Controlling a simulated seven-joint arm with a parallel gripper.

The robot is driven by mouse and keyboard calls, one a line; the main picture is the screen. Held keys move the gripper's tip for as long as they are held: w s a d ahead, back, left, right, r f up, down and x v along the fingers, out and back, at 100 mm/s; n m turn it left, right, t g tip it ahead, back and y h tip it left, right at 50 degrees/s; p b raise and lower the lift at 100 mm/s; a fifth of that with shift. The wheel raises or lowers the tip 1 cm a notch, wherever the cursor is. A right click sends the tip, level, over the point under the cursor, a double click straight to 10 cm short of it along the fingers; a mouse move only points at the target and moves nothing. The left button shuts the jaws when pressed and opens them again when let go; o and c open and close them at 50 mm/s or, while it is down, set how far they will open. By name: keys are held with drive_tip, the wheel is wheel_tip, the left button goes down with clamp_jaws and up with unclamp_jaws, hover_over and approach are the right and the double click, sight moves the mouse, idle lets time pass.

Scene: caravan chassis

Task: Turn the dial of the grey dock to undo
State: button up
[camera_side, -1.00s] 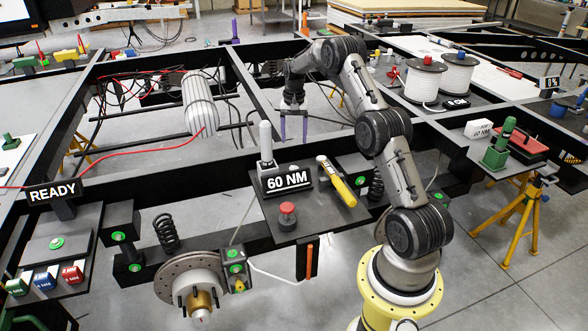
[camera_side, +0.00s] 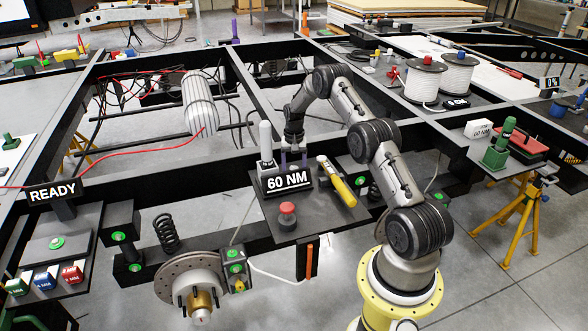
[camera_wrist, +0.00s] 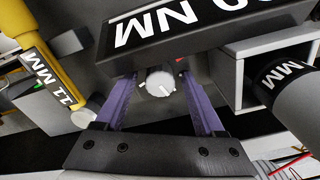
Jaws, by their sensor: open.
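The dial (camera_wrist: 159,84) is a small pale round knob with a white pointer line, seen in the wrist view on a dark face behind the "60 NM" sign (camera_side: 288,181). A small red mark shows beside it. The grey dock (camera_side: 268,172) stands at the sign's left end and holds an upright pale-handled tool (camera_side: 265,139). My gripper (camera_side: 292,163) is just behind the sign, pointing down. In the wrist view its two purple fingers are open, one on each side of the dial. Contact cannot be told. The side view hides the dial.
A yellow-handled tool (camera_side: 338,184) lies right of the sign; in the wrist view it is marked "11 MM". A red button (camera_side: 287,214) stands in front on the dark shelf (camera_side: 318,222). Black chassis beams (camera_side: 248,94) surround the open bay behind.

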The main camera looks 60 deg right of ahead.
drive_tip(key=shift+c, duration=0.3)
clamp_jaws()
drive_tip(key=shift+n, duration=0.4)
drive_tip(key=n, duration=0.5)
drive_tip(key=shift+n, duration=0.3)
drive_tip(key=n, duration=0.5)
drive_tip(key=shift+n, duration=0.3)
drive_tip(key=shift+o, duration=0.3)
unclamp_jaws()
